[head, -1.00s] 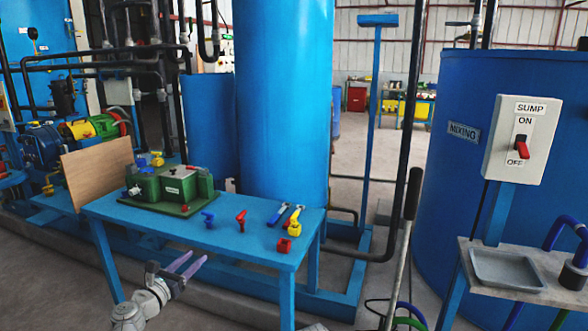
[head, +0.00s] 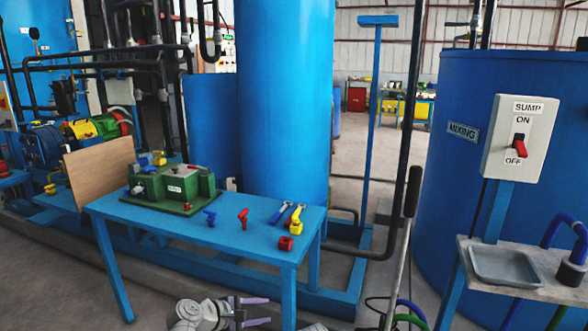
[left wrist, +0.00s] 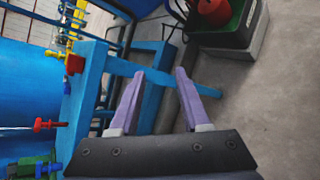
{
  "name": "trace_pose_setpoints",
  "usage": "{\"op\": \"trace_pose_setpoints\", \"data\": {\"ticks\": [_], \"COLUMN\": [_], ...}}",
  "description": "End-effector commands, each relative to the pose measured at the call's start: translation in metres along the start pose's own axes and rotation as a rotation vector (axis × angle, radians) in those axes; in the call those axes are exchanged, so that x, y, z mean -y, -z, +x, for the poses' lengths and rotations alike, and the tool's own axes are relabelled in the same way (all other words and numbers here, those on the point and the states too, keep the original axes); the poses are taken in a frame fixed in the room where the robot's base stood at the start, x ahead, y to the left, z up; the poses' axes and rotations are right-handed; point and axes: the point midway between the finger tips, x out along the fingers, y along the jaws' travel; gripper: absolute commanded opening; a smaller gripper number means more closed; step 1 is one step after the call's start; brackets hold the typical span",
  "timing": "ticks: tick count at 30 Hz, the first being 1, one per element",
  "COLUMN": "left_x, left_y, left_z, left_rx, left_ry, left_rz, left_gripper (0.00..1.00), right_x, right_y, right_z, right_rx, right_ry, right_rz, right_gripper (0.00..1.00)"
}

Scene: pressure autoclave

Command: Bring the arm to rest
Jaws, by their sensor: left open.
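My left gripper (head: 262,311) is low in the head view, in front of the blue workbench and below its top. Its two purple fingers are apart with nothing between them. In the left wrist view the open fingers (left wrist: 162,98) point towards the bench's blue leg and frame. My right gripper is not in view.
The blue workbench (head: 160,228) carries a green pump unit (head: 172,187), a blue handle (head: 210,217), a red handle (head: 243,218) and a red block (head: 286,243). A sump switch box (head: 515,138) and a grey tray (head: 506,265) stand at right. Floor shows in front.

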Motion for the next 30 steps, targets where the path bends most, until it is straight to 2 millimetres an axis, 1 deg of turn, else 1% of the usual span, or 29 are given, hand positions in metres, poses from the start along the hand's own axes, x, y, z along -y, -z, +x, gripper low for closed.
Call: {"op": "trace_pose_setpoints", "data": {"ticks": [1,2,3,6,9,12,15,19,21,26,29,30], "left_x": [0.033,0.052,0.077,0.130,0.165,0.188,0.203,0.214,0.198,0.177,0.162,0.154], "left_y": [-0.017,-0.023,-0.029,-0.037,-0.037,-0.035,-0.033,-0.031,-0.041,-0.058,-0.070,-0.076], "left_z": [0.013,0.018,0.022,0.021,0.012,-0.002,-0.016,-0.036,-0.048,-0.063,-0.074,-0.079], "left_rx": [-0.004,-0.007,-0.008,0.010,0.043,0.083,0.124,0.182,0.183,0.182,0.181,0.181], "left_ry": [0.125,0.203,0.307,0.554,0.763,0.940,1.099,1.293,1.301,1.295,1.293,1.292], "left_rz": [0.170,0.279,0.424,0.755,1.017,1.219,1.384,1.563,1.566,1.561,1.560,1.560], "left_gripper": [0.47,0.47,0.47,0.47,0.47,0.47,0.47,0.47,0.47,0.47,0.47,0.47], "right_x": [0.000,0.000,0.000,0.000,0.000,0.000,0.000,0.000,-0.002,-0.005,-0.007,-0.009], "right_y": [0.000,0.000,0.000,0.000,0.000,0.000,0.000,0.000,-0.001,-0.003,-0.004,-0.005], "right_z": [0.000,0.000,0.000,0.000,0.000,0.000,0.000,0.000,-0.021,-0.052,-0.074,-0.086], "right_rx": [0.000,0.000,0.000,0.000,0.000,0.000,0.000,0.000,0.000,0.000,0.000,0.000], "right_ry": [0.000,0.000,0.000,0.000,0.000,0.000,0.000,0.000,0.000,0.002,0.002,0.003], "right_rz": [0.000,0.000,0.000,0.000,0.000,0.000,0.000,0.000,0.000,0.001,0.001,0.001], "right_gripper": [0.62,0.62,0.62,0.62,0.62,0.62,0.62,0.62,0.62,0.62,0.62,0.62]}}
